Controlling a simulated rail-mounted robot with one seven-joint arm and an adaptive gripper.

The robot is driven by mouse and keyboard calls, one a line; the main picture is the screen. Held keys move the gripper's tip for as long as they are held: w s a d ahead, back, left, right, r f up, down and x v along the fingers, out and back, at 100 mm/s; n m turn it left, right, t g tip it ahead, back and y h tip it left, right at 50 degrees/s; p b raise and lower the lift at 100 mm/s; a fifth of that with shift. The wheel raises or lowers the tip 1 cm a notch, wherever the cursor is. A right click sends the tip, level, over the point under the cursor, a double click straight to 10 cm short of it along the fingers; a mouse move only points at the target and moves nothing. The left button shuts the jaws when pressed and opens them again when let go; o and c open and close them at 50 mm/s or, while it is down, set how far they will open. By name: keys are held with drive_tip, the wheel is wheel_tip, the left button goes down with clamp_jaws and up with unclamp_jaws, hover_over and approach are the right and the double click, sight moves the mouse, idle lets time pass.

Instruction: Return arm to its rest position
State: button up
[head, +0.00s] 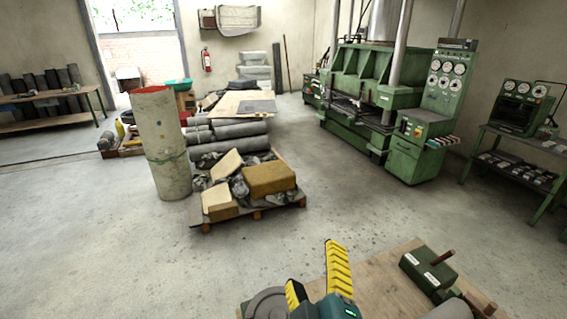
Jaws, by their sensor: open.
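My gripper (316,272) shows at the bottom centre of the head view, with two yellow ridged fingers on a teal body. The fingers stand apart and point up in the picture. Nothing shows between them. The gripper appears over or in front of the left part of a wooden tabletop (385,285). The rest of my arm is mostly out of the picture.
A green block-like device (428,268) and a grey roll (452,311) lie on the tabletop's right side. A tall pale cylinder (162,145) and green machinery (375,85) stand farther off. Bare floor lies between.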

drive_tip(key=s+d+r+m+t+h, duration=0.1)
drive_tip(key=s+r+m+t, duration=0.2)
drive_tip(key=s+r+m, duration=0.3)
drive_tip(key=s+r+m+t, duration=0.3)
drive_tip(key=r+m, duration=0.2)
drive_tip(key=r, duration=0.4)
wheel_tip(320, 180, up, 19)
drive_tip(key=p, duration=1.9)
drive_tip(key=shift+d+r+p, duration=0.15)
drive_tip(key=shift+d+p, duration=0.05)
drive_tip(key=shift+p, duration=0.15)
